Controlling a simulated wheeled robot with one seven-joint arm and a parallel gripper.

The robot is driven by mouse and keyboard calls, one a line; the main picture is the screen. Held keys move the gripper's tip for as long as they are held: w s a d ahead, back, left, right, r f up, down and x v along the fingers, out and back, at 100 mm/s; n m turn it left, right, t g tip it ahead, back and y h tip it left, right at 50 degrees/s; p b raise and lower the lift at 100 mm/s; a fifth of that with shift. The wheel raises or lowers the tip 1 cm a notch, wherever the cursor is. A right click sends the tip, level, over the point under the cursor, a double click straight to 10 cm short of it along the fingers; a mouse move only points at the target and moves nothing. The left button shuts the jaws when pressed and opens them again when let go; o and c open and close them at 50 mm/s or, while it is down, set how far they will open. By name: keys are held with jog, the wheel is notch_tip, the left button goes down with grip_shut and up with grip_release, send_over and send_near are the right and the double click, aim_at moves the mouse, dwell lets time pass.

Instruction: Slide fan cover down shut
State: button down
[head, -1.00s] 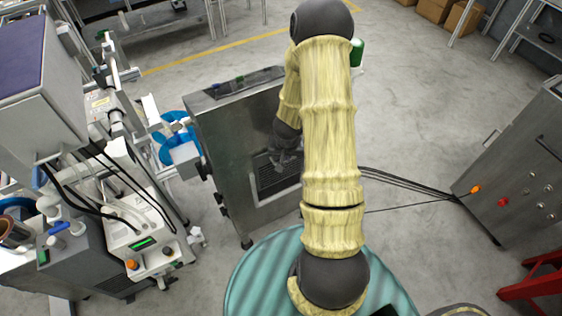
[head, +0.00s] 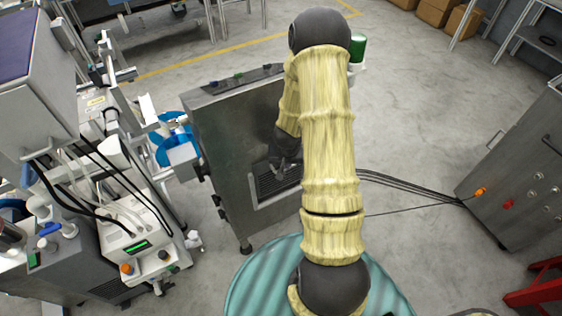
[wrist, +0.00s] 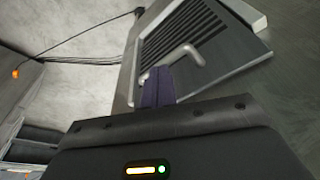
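The fan cover is a framed panel around a dark slatted grille (head: 272,184) low on the face of the grey metal cabinet (head: 222,150). In the wrist view the slats (wrist: 185,35) and a pale bent handle (wrist: 187,54) show close up. My gripper (head: 284,165) is at the grille's upper right in the head view. In the wrist view its dark purple fingers (wrist: 160,70) lie together at the handle's near end. I cannot tell whether any of the handle is between them. My arm hides the grille's right side in the head view.
A white and grey machine (head: 135,225) stands left of the cabinet, with blue reels (head: 172,140) between. Black cables (head: 410,188) cross the floor to another metal cabinet (head: 520,190) at right. A green ribbed round surface (head: 262,280) is in front. Floor behind is open.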

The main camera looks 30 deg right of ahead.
jog(key=shift+s+a+b+x, duration=0.4)
jog(key=shift+s+b+x, duration=0.3)
jog(key=shift+b+x, duration=2.3)
jog(key=w+d+p+v, duration=0.1)
jog(key=p+v, duration=0.6)
jog(key=v, duration=0.1)
jog(key=shift+a+r+p, duration=0.25)
jog(key=shift+a+p, duration=0.05)
jog(key=shift+p, duration=0.05)
jog(key=shift+s, duration=0.1)
jog(key=s+a+r+n, duration=0.2)
jog(key=s+a+r, duration=0.1)
jog(key=r, duration=0.4)
jog(key=s+a+r+n+y+p, duration=0.1)
jog(key=s+a+r, duration=0.3)
jog(key=r, duration=0.4)
jog(key=s+a+r+n, duration=0.2)
jog(key=s+a+r, duration=0.2)
jog(key=a+r, duration=0.2)
notch_tip(320, 180, up, 2)
jog(key=shift+r+n, duration=0.1)
jog(key=shift+n, duration=0.2)
